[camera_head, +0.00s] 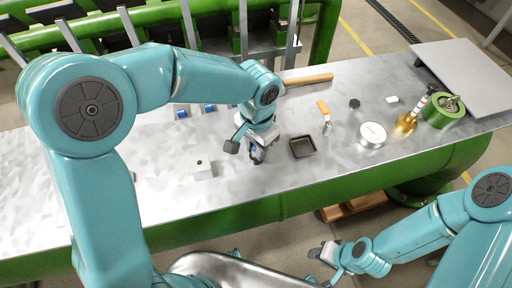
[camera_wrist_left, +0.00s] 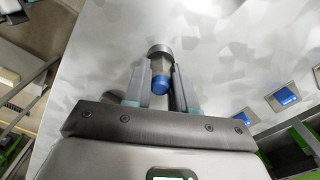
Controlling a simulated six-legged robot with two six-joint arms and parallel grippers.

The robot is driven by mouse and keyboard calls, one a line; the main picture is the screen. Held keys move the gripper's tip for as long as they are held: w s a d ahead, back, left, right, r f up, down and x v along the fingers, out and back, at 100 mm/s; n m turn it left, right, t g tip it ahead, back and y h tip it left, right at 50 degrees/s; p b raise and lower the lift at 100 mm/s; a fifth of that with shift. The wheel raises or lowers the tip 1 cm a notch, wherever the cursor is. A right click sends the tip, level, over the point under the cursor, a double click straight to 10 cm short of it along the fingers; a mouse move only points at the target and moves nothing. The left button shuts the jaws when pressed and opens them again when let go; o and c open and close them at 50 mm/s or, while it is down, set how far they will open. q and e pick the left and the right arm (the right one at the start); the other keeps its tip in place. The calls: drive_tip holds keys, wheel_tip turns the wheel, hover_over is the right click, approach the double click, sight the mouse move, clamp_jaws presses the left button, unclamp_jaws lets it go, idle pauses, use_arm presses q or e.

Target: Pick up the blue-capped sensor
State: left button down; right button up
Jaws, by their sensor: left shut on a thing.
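The blue-capped sensor (camera_wrist_left: 161,84) shows in the left wrist view as a blue rounded cap with a wider grey end beyond it. It lies between the two fingers of my left gripper (camera_wrist_left: 158,88), which is shut on it. In the head view my left gripper (camera_head: 251,151) is over the middle of the metal table, left of a dark square tray. The sensor is mostly hidden there by the gripper. I cannot tell whether it touches the table. My right gripper (camera_head: 328,252) is in front of the table, away from the objects; its jaw state is unclear.
The dark tray (camera_head: 302,147) is close on the right. A white block (camera_head: 203,170) lies to the left. Several blue-marked pieces (camera_head: 208,108) lie behind. A round white-topped tin (camera_head: 372,134), a brass piece (camera_head: 406,123) and a green spool (camera_head: 441,114) stand farther right.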

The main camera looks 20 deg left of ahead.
use_arm(q)
wheel_tip(320, 180, up, 20)
drive_tip(key=p, duration=0.2)
drive_tip(key=shift+w+f, duration=0.1)
idle(0.9)
